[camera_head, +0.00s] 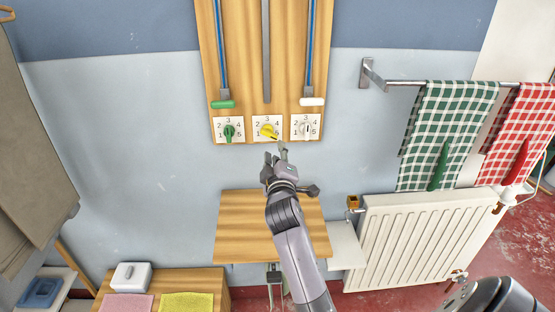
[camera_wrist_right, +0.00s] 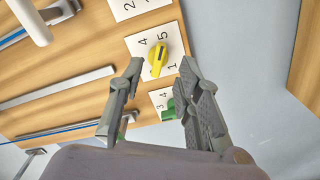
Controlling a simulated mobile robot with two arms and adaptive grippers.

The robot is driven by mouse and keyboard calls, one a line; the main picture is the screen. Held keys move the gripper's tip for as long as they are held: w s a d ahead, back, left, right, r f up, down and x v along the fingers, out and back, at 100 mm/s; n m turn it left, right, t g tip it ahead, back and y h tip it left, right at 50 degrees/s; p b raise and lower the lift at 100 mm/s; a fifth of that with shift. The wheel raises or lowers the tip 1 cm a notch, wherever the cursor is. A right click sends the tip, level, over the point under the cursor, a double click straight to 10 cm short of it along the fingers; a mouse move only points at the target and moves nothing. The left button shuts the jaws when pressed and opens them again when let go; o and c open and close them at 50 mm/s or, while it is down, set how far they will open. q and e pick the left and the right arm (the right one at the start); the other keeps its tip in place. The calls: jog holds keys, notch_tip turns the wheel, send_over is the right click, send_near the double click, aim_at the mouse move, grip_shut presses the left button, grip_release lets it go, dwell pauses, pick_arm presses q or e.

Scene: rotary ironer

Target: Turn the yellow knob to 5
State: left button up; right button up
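The yellow knob (camera_head: 268,130) sits on the middle white dial plate, low on the wooden wall panel. Its pointer appears to aim to the lower right, at or near the 5. In the right wrist view the yellow knob (camera_wrist_right: 157,58) lies beyond the gap between the fingertips, with its narrow end close to the printed 5. My right gripper (camera_head: 276,153) is just below the knob in the head view. It is open and empty, with its fingers (camera_wrist_right: 161,68) apart; no contact with the knob shows. My left gripper is not in view.
A green knob (camera_head: 229,132) is to the left and a white knob (camera_head: 306,129) to the right. Green (camera_head: 223,104) and white (camera_head: 312,102) slider handles are above. A wooden shelf (camera_head: 235,225) stands below; a radiator (camera_head: 420,230) and towel rail (camera_head: 400,82) are at the right.

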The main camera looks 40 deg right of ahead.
jog(key=shift+v, duration=1.25)
